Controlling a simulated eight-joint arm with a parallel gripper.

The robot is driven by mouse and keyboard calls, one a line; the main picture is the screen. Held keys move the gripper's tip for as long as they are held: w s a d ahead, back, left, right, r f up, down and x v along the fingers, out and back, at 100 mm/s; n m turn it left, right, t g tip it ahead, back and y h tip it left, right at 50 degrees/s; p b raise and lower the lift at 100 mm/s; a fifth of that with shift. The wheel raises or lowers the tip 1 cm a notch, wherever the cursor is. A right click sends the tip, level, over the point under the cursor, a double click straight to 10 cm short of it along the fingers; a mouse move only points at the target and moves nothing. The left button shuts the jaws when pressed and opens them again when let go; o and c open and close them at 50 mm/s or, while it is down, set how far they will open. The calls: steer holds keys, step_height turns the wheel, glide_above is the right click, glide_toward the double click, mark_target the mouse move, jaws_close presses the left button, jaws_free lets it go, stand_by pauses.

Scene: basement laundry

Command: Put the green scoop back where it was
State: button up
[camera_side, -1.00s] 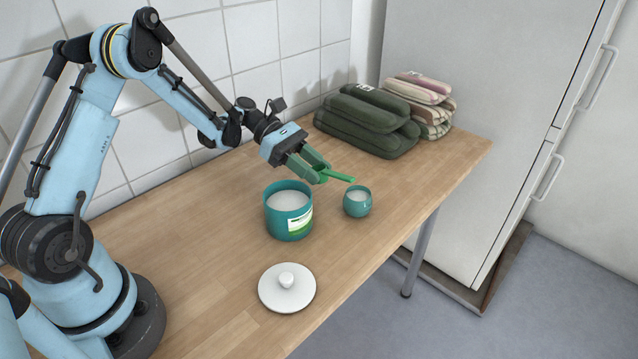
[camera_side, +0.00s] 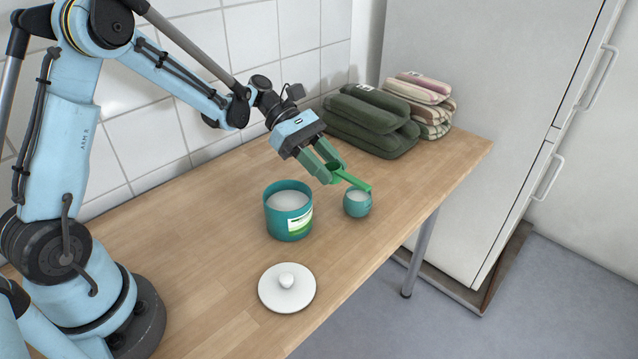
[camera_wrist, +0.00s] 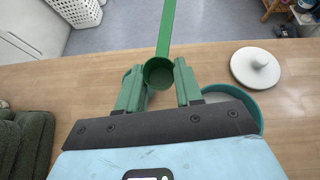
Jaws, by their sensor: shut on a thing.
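My gripper (camera_side: 325,172) is shut on the green scoop (camera_side: 352,180), with the handle pointing away from the jaws. In the wrist view the scoop's bowl (camera_wrist: 158,72) sits between the two fingers and looks empty.
The wooden table (camera_side: 200,265) is clear around the lid and left of the canister. Folded green towels (camera_side: 365,125) and striped cloths (camera_side: 425,98) are stacked at the back. A white fridge (camera_side: 470,120) stands beyond the table's right edge.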

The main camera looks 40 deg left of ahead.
mark_target(321, 198)
steer(key=w+a+f+m+g+y, duration=0.2)
steer(key=w+a, duration=0.1)
steer(key=a, duration=0.4)
steer(key=shift+g, duration=0.3)
steer(key=shift+w+f, duration=0.15)
steer(key=shift+f, duration=3)
steer(key=shift+f, duration=0.8)
steer(key=o, duration=1.2)
steer(key=shift+f, duration=0.15)
steer(key=shift+d, duration=0.1)
